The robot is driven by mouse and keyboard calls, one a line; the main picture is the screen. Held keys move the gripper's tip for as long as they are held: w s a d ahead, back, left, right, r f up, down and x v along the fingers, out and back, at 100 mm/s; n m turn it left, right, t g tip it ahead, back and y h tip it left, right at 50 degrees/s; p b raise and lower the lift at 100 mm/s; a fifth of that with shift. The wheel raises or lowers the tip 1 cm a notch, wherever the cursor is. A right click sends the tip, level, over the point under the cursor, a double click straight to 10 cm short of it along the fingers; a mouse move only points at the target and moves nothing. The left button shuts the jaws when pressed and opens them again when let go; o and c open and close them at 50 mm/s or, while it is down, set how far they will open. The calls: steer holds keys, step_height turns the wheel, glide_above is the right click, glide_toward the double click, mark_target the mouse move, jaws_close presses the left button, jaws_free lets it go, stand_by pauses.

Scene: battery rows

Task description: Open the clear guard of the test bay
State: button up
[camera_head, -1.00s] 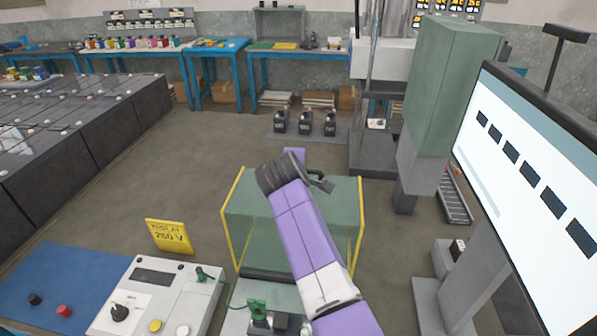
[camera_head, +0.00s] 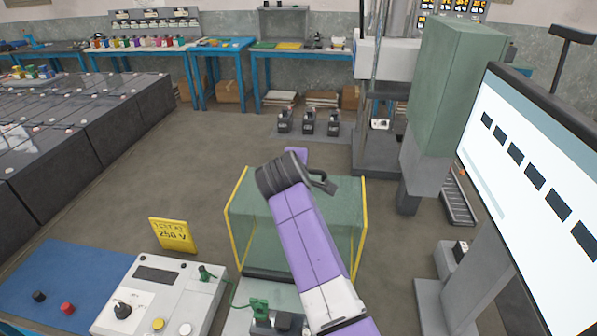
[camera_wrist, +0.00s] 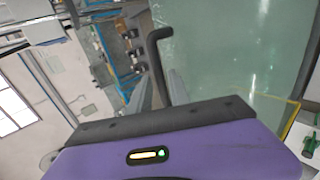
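The clear guard (camera_head: 248,225) is a green-tinted see-through cover with yellow edges, in the middle of the head view behind the test bay's base. It also fills the upper right of the wrist view (camera_wrist: 225,50). A black bent handle (camera_wrist: 158,50) shows at its left edge in the wrist view. My gripper (camera_wrist: 162,88) has its two grey fingers on either side of the lower part of this handle. Whether they press on it is unclear. In the head view my purple arm reaches across the guard and hides part of it; the fingertips are not clear there.
A grey control box (camera_head: 160,295) with knobs and a yellow voltage sign (camera_head: 172,235) stand left of the bay. A green clip (camera_head: 259,309) is at the bay's front. A large screen (camera_head: 530,165) and a green column (camera_head: 452,90) stand at right. Floor behind the guard is open.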

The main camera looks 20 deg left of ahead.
steer(key=shift+v, duration=2.65)
steer(key=shift+a+r, duration=0.1)
steer(key=a+r+m+t+y, duration=0.2)
steer(key=a+r+y, duration=0.1)
steer(key=r, duration=0.3)
steer(key=s+d+f+m+t, duration=0.2)
steer(key=s+d+f+m, duration=0.2)
steer(key=s+d, duration=0.4)
steer(key=s+d+f+m+t+y, duration=0.1)
steer(key=s+d+f+m, duration=0.4)
steer(key=d, duration=0.6)
steer(key=s+d+f+m+t, duration=0.2)
steer(key=s+d+f+m, duration=0.2)
steer(key=s+d, duration=0.45)
steer(key=s+d+f+m+g+h, duration=0.1)
steer(key=s+d+m+h, duration=0.2)
steer(key=s+d, duration=0.7)
steer(key=s+d+f+m+g+h, duration=0.1)
steer(key=s+d+m+g+h, duration=0.1)
steer(key=s+d, duration=0.8)
steer(key=s+m+h, duration=0.1)
steer(key=s+h, duration=0.1)
steer(key=s, duration=0.6)
steer(key=shift+d+f, duration=0.3)
